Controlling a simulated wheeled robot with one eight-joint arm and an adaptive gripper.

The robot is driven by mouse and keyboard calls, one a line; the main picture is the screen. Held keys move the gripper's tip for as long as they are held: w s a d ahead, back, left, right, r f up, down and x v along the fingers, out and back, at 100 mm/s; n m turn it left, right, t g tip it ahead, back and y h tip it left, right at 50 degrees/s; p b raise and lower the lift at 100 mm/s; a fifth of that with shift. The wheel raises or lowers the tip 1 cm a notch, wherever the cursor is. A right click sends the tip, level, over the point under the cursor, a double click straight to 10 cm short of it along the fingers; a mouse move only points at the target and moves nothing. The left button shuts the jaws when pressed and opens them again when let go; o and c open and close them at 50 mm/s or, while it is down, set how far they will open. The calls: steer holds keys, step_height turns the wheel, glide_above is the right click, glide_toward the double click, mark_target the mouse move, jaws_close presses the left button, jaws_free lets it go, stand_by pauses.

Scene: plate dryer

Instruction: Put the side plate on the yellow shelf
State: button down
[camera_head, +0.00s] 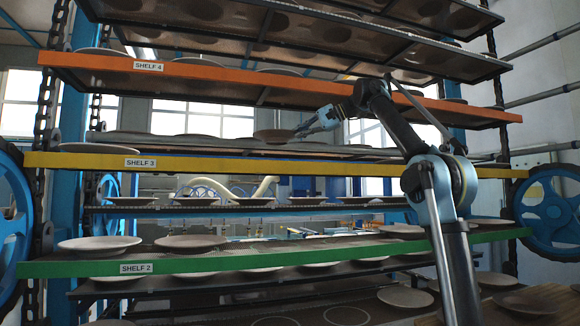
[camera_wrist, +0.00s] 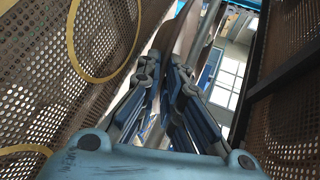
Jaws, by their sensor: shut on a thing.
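The side plate (camera_head: 273,136) is a brown, shallow plate. In the head view it sits just above the yellow shelf (camera_head: 300,166), marked SHELF 3, near its middle. My gripper (camera_head: 300,131) is shut on the plate's right edge, reaching in from the right below the orange shelf. In the wrist view the brown plate (camera_wrist: 186,36) shows edge-on between the fingers. I cannot tell whether the plate touches the shelf. The yellow shelf's top surface is seen almost edge-on and is mostly hidden.
The orange shelf (camera_head: 260,84) hangs close above my gripper, and the green shelf (camera_head: 250,257) lies below; both carry plates. In the wrist view a perforated shelf (camera_wrist: 45,90) with yellow rings is at left and another dark perforated panel (camera_wrist: 290,110) at right.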

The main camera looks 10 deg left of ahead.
steer(key=shift+s+a+f, duration=0.1)
steer(key=shift+a+f, duration=0.05)
steer(key=shift+f, duration=4.45)
steer(key=c, duration=1.8)
jaws_free()
steer(key=shift+o, duration=0.2)
steer(key=v, duration=1.1)
steer(key=shift+d+r, duration=0.15)
steer(key=shift+d, duration=0.35)
